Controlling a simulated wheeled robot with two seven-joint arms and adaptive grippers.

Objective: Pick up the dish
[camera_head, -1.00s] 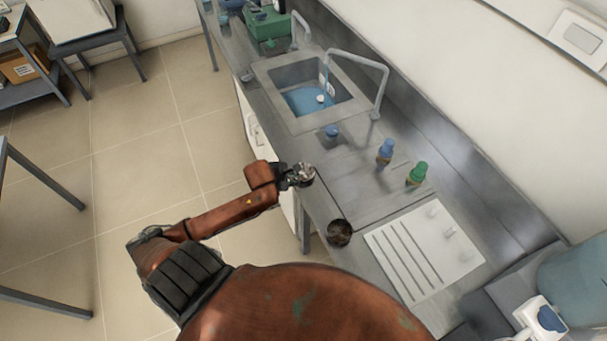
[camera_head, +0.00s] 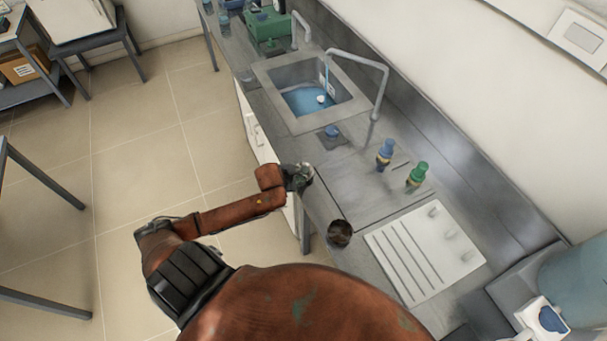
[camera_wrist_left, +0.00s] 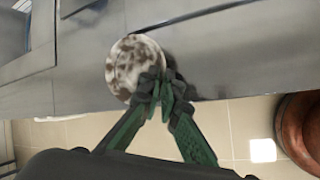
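The dish (camera_wrist_left: 133,68) is a round, mottled white-and-brown piece in the left wrist view, over the grey counter close to its front edge. My left gripper (camera_wrist_left: 162,90) has its green fingers drawn together at the dish's lower right rim, and it looks shut on that rim. In the head view my left gripper (camera_head: 302,177) is at the counter's front edge and largely covers the dish. Whether the dish touches the counter is hidden. My right gripper is not in view.
A dark brown round bowl (camera_head: 340,233) stands near the counter edge beside a white ribbed board (camera_head: 405,262). Blue-capped (camera_head: 385,151) and green-capped (camera_head: 417,174) bottles stand behind. A sink (camera_head: 312,92) with a tall faucet lies farther along. The counter between is mostly clear.

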